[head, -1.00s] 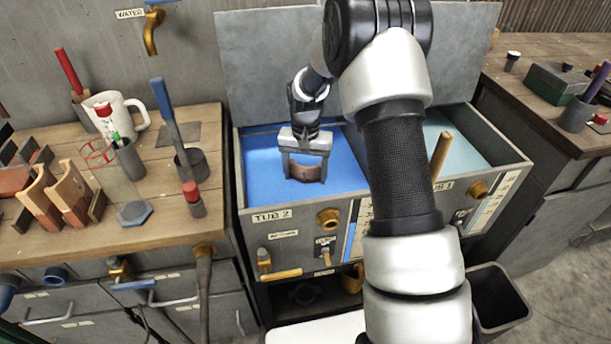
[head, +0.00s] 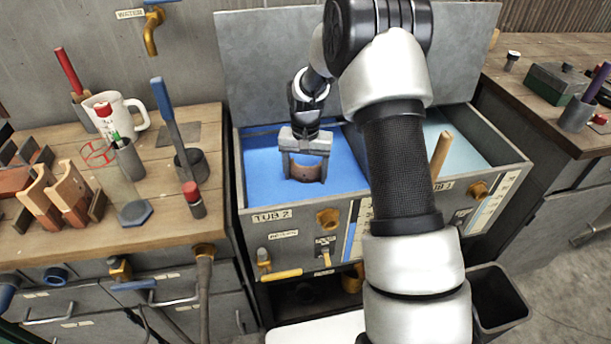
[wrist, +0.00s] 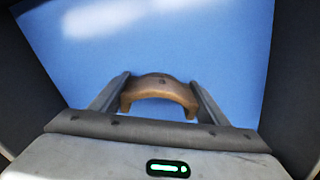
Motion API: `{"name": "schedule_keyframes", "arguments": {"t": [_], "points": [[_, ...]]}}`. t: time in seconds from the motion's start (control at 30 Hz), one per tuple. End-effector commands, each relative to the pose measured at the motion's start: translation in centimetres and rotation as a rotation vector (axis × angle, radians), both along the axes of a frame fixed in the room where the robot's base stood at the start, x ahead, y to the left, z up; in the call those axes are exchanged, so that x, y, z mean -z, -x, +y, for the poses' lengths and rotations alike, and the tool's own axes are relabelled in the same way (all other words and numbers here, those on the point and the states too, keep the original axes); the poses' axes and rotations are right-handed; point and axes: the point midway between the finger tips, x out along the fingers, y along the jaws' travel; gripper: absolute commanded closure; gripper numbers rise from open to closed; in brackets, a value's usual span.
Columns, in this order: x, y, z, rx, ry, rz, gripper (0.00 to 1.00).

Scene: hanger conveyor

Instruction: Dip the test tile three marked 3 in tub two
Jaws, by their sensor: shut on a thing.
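My gripper (head: 305,174) is over tub two (head: 300,210), which is labelled TUB 2 and holds blue liquid (head: 262,165). It is shut on a brown curved tile (head: 306,173). In the wrist view the tile (wrist: 160,88) shows as an arch between the two fingers (wrist: 160,100), with a small dark mark at its top that I cannot read. The tile is at the blue surface, and its lower part appears to be under it. The blue liquid fills most of the wrist view (wrist: 200,45).
On the left bench stand more curved tiles (head: 68,192), a white jug (head: 122,112) and a blue-handled tool (head: 163,105). A grey lid (head: 260,60) stands behind the tubs.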

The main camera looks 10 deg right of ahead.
Motion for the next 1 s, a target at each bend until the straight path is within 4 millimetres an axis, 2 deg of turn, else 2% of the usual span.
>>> {"name": "schedule_keyframes", "arguments": {"t": [0.8, 1.0], "points": [[-7.9, 0.0, 0.0, 0.0, 0.0, -0.001, 0.6], [-8.3, 0.0, 0.0, 0.0, 0.0, -0.001, 0.6]]}}
